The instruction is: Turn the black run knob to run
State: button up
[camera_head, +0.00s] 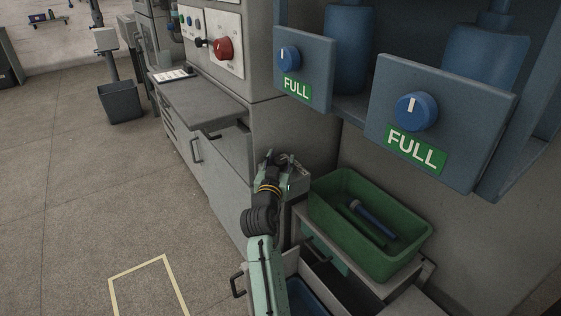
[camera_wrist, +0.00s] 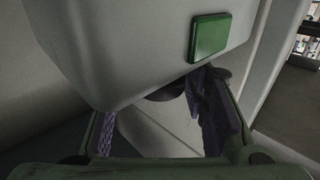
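The small black knob (camera_head: 201,43) is on the pale machine panel (camera_head: 212,24) at the upper left in the head view, just left of a large red knob (camera_head: 223,48). Its marking is too small to read. My gripper (camera_head: 284,160) is low in front of the machine's side, well below and to the right of the knob. In the wrist view my gripper (camera_wrist: 160,125) shows its two purple-padded fingers wide apart with nothing gripped. The black knob is not recognisable in the wrist view.
Two blue knobs (camera_head: 289,59) (camera_head: 417,111) with green FULL labels sit on grey boxes at the right. A green bin (camera_head: 332,184) holding a blue tube (camera_head: 374,222) stands beside my arm. A grey counter (camera_head: 200,101) lies below the panel. Floor at the left is open.

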jog(key=c, duration=0.8)
jog(key=shift+o, duration=0.2)
